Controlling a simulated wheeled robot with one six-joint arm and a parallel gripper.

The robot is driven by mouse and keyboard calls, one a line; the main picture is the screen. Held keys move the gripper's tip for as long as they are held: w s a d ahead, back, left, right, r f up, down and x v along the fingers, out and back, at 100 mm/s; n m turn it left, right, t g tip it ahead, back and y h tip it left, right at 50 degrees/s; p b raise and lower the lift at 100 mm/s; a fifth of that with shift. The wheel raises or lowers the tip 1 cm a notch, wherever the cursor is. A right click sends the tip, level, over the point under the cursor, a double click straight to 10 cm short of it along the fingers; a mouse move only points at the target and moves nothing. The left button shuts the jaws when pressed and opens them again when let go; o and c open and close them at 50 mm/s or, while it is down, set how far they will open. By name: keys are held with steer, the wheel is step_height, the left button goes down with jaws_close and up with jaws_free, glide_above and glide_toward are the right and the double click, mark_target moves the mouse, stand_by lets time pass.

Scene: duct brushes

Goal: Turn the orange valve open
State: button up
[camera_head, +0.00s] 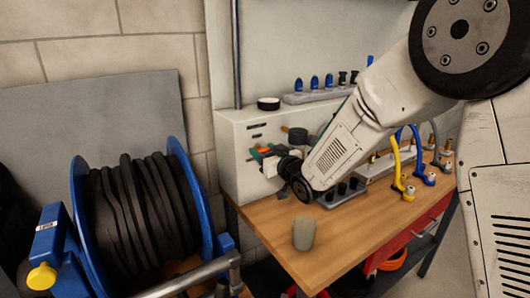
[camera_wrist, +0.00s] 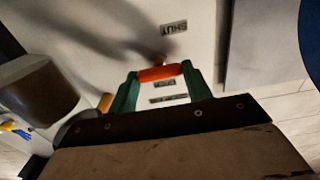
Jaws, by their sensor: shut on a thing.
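The orange valve handle (camera_wrist: 158,73) sits on the pale box front, with a small brass-coloured tip at its upper end in the wrist view. My gripper (camera_wrist: 160,76) has its two green fingers on either side of the handle and is shut on it. A label reading SHUT (camera_wrist: 173,27) is above the handle, and smaller labels lie below it, partly between the fingers. In the head view, the orange handle (camera_head: 264,150) shows small at the front of the pale box (camera_head: 237,165), with my gripper (camera_head: 262,153) at it. My wrist hides part of the box.
A grey cylinder (camera_head: 303,233) stands on the wooden bench (camera_head: 345,240). Yellow and blue hoses (camera_head: 399,165) are at right. A blue hose reel (camera_head: 140,220) stands left.

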steer(key=n, duration=0.4)
steer(key=shift+a+n, duration=0.1)
steer(key=shift+n, duration=0.3)
steer(key=n, duration=0.4)
steer(key=shift+s+f+n, duration=0.1)
steer(key=shift+n, duration=0.2)
steer(key=n, duration=0.4)
steer(key=shift+a+f+n, duration=0.1)
steer(key=shift+n, duration=0.2)
steer(key=shift+f+n, duration=0.1)
steer(key=shift+n, duration=1.9)
steer(key=o, duration=1)
